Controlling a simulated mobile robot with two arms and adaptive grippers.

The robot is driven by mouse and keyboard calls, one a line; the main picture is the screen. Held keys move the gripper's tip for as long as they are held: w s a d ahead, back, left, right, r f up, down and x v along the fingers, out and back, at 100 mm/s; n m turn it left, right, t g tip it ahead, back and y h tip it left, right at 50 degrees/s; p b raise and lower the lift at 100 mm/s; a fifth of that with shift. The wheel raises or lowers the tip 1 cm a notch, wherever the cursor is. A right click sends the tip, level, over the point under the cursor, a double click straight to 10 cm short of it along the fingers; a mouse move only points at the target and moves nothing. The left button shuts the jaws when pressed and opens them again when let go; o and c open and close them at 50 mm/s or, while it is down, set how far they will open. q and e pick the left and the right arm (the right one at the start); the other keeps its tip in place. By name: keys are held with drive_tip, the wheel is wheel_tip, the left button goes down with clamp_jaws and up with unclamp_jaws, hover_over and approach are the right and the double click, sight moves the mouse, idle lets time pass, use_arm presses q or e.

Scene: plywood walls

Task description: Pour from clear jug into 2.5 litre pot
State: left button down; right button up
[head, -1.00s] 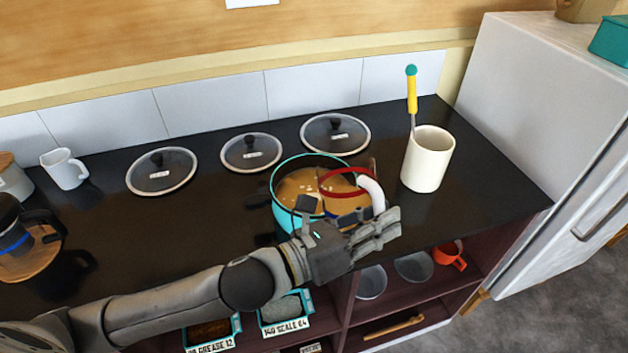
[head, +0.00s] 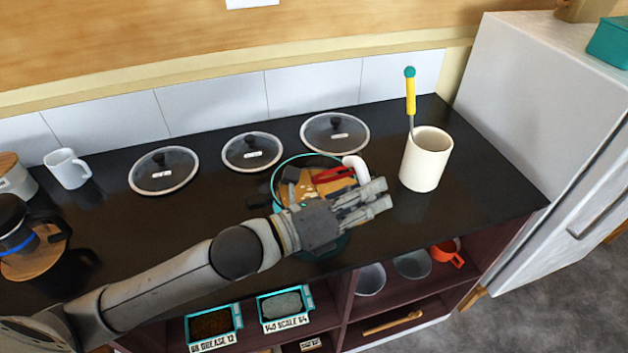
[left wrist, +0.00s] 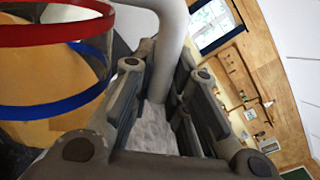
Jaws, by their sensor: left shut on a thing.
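The pot (head: 275,188) stands on the dark counter with a teal rim; my arm and the jug hide much of it. My left gripper (head: 374,198) is shut on the white handle of the clear jug (head: 335,174) and holds it over the pot. The jug looks tilted towards the pot. In the left wrist view, the jug (left wrist: 45,72) has red and blue bands and orange-brown contents, and its pale handle lies between my fingers (left wrist: 155,105). Pale bits show in brown contents inside the pot. I cannot tell whether anything is flowing. My right gripper is not in view.
Several glass lids, one of them here (head: 252,152), lie behind the pot. A cream holder (head: 426,160) with a yellow-handled utensil stands to the right. A white mug (head: 68,168) is at left. Open shelves lie below the counter's front edge.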

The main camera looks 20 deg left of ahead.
use_arm(q)
drive_tip(key=shift+w+a+r+n, duration=0.3)
drive_tip(key=shift+r+n, duration=0.1)
drive_tip(key=shift+n, duration=0.1)
idle(0.5)
drive_tip(key=shift+w+a+f+n, duration=0.3)
drive_tip(key=shift+f+n, duration=0.1)
drive_tip(key=shift+n, duration=0.4)
idle(0.8)
drive_tip(key=shift+w+a+r+n+p, duration=0.3)
drive_tip(key=shift+w+a+n, duration=0.15)
drive_tip(key=shift+n, duration=0.45)
idle(0.7)
drive_tip(key=shift+w+a+r+n+p, duration=0.35)
drive_tip(key=shift+a+r+n+p, duration=0.1)
drive_tip(key=shift+r+n+p, duration=0.2)
idle(1.8)
drive_tip(key=s+d+f+m+b, duration=0.1)
drive_tip(key=f+m+b, duration=0.1)
drive_tip(key=m, duration=0.1)
drive_tip(key=shift+s+d, duration=0.35)
drive_tip(key=shift+s+d+r+m, duration=0.1)
drive_tip(key=shift+d+r+m, duration=0.1)
drive_tip(key=shift+m, duration=0.15)
